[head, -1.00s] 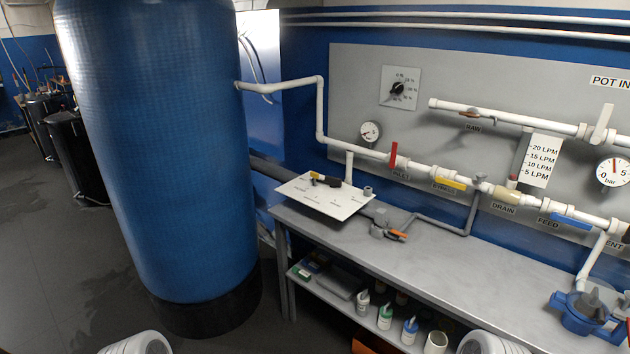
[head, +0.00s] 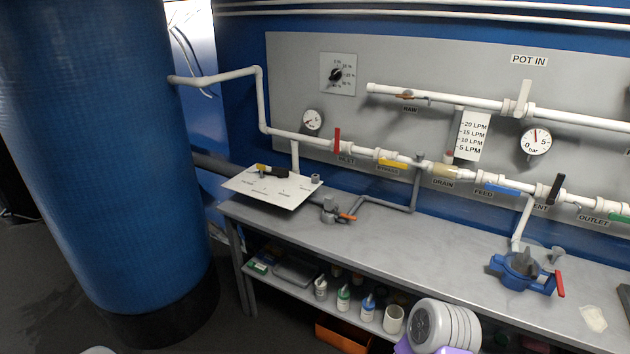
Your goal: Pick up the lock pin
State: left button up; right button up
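I cannot make out the lock pin for certain in the head view. A white labelled board (head: 262,198) lies tilted at the left end of the grey bench. A small yellow and black item (head: 270,170) lies at its back edge, too small to identify. A grey valve with an orange handle (head: 335,210) sits on the bench just right of the board. Neither gripper is in view. A white, ridged part of my arm shows at the bottom right of centre, in front of the bench.
The grey bench (head: 420,238) has a clear middle. A blue housing with a red handle (head: 522,272) stands at its right. Several bottles and a white cup (head: 393,320) stand on the lower shelf. A large blue tank (head: 100,150) stands at left. White pipes and valves line the wall.

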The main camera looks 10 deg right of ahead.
aim_at(261, 167)
jog(key=u, duration=0.45)
jog(key=i, duration=1.15)
jog(key=u, duration=0.4)
